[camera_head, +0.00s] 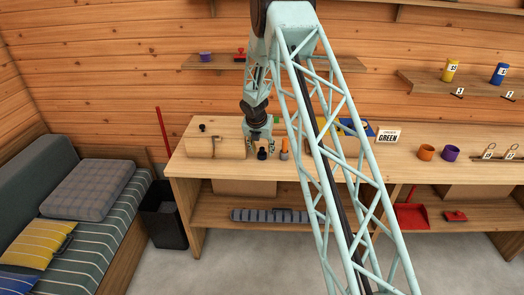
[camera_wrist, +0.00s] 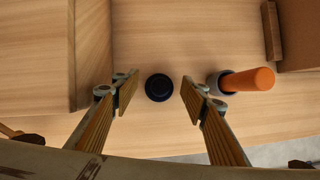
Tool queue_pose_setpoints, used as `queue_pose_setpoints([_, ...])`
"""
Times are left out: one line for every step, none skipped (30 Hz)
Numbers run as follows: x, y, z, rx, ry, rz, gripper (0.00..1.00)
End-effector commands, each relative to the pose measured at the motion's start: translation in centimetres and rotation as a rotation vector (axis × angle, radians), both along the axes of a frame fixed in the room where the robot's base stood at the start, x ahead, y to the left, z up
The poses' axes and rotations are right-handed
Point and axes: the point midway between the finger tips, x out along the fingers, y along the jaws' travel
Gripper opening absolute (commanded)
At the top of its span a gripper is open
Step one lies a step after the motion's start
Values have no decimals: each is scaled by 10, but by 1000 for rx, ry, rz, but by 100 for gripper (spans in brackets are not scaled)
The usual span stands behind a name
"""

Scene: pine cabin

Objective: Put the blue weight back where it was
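A small dark weight with a round top (camera_wrist: 159,87) stands on the wooden bench; it looks near-black with a blue tint. It also shows in the head view (camera_head: 262,154) below my wrist. My gripper (camera_wrist: 156,92) is open above it, pointing down, with the weight between its fingertips in the picture and a gap on each side. I cannot tell how far above it the fingertips are. An orange-handled thing with a dark collar (camera_wrist: 247,80) stands just right of the right finger; it shows in the head view too (camera_head: 284,147).
A wooden box (camera_head: 215,147) with a dark knob (camera_head: 202,127) stands left of the gripper.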

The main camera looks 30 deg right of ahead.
Motion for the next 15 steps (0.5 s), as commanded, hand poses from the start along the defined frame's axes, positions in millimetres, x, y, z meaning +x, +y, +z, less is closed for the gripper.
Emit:
queue_pose_setpoints([0,0,0,0,0,0,40])
queue_pose_setpoints([0,0,0,0,0,0,40])
queue_pose_setpoints([0,0,0,0,0,0,40])
queue_pose_setpoints([0,0,0,0,0,0,40])
queue_pose_setpoints([0,0,0,0,0,0,40])
queue_pose_setpoints([0,0,0,0,0,0,40])
queue_pose_setpoints([0,0,0,0,0,0,40])
queue_pose_setpoints([0,0,0,0,0,0,40])
queue_pose_setpoints([0,0,1,0,0,0,40])
queue_pose_setpoints([0,0,2,0,0,0,40])
queue_pose_setpoints([0,0,2,0,0,0,40])
queue_pose_setpoints([0,0,4,0,0,1,40])
queue_pose_setpoints([0,0,5,0,0,1,40])
queue_pose_setpoints([0,1,6,-1,-1,1,40])
queue_pose_setpoints([-1,1,8,-1,-1,1,40])
